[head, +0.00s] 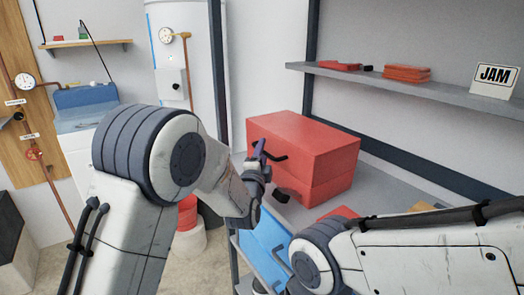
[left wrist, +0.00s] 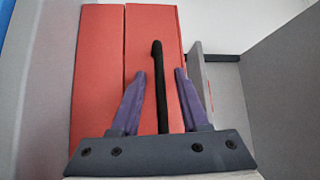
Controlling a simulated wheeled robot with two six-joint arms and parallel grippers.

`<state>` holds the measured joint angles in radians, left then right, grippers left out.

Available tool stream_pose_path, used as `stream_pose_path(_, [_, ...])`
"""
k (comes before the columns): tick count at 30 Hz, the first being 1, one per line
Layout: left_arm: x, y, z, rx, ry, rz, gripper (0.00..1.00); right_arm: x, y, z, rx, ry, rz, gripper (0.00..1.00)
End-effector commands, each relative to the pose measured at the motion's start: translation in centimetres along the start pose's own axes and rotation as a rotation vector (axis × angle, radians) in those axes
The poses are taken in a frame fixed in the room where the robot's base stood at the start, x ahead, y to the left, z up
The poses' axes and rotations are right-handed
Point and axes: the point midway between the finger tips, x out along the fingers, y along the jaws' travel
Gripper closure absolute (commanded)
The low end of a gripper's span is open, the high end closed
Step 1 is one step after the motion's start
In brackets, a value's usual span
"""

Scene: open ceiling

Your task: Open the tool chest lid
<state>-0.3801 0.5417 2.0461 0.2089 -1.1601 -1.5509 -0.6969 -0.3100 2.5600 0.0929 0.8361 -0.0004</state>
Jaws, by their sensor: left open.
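The red tool chest (head: 325,142) sits on a grey bench, and its lid looks shut, with a seam along its side. In the left wrist view, the red chest (left wrist: 98,80) fills the left and middle, with the seam running up it. A black handle (left wrist: 161,90) stands out from the chest. My left gripper (head: 261,152) is at the front face of the chest by the handle. In the left wrist view, its purple fingers (left wrist: 159,75) are open, one on each side of the handle, with gaps visible. My right gripper is out of view; only my right arm shows.
The grey bench (head: 385,190) holds the chest. A wall shelf (head: 440,93) above carries red items (head: 407,73) and a JAM sign (head: 495,80). A blue panel (head: 265,245) is below the bench front. A white tank (head: 185,60) stands behind my left arm.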

Motion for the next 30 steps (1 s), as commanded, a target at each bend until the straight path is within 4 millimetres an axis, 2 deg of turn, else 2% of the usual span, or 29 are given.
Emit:
stream_pose_path(8, [0.27,0.02,0.01,0.000,0.000,0.001,0.55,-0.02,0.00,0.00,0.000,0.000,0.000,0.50])
stream_pose_path(9, [0.26,0.02,0.01,0.000,0.000,0.001,0.59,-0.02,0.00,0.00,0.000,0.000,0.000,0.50])
stream_pose_path(11, [0.26,0.02,0.01,0.000,0.000,0.001,0.82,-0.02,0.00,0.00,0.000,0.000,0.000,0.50])
stream_pose_path(12, [0.25,0.01,0.01,0.000,0.000,0.001,0.97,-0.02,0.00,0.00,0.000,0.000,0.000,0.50])
stream_pose_path(13, [0.25,0.02,0.01,0.000,0.000,0.001,1.00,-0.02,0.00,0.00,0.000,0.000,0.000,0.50])
stream_pose_path(30, [0.22,0.05,-0.01,0.000,0.001,0.002,1.00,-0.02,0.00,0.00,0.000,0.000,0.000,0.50])
